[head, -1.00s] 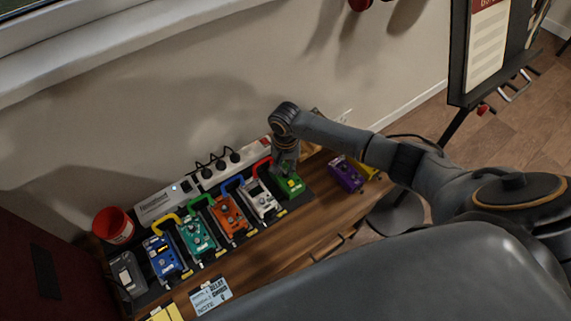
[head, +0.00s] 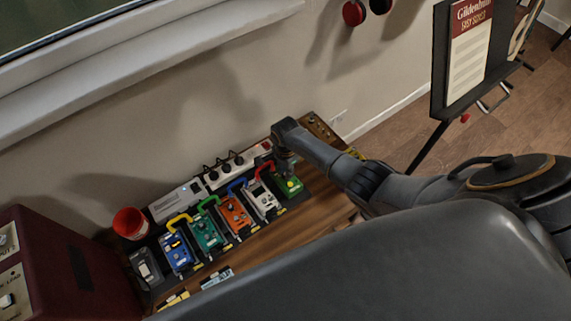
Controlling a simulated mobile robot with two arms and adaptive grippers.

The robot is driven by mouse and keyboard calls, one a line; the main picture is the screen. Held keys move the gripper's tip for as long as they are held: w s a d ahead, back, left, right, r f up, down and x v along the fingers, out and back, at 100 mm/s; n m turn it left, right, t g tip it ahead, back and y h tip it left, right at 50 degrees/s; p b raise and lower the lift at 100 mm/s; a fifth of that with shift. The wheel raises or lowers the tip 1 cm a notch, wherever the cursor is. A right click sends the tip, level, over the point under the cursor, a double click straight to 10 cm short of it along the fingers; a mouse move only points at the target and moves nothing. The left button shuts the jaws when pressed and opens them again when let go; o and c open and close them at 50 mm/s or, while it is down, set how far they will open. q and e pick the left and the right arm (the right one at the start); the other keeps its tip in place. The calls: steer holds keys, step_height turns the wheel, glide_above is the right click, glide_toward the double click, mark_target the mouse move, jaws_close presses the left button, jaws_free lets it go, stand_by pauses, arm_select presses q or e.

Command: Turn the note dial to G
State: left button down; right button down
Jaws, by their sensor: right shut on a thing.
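Several coloured pedals stand in a row on a dark board on the wooden bench. My right gripper (head: 284,166) points down at the upper end of the green pedal (head: 291,187), at the right end of the row. It is shut on a small part there, which I take to be the note dial; the fingers hide it. No letter or dial setting can be read at this size. My left gripper is not in view.
A white pedal (head: 262,198), an orange pedal (head: 234,213), a teal pedal (head: 206,233) and a blue pedal (head: 178,252) stand left of the green one. A power strip (head: 232,171) lies behind. A red cup (head: 130,224) is at the left. Bare bench (head: 320,208) lies to the right.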

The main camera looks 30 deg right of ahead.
steer(key=shift+m+p, duration=0.3)
steer(key=shift+m, duration=0.4)
steer(key=c, duration=1.5)
jaws_free()
step_height(320, 180, up, 12)
steer(key=shift+r, duration=0.1)
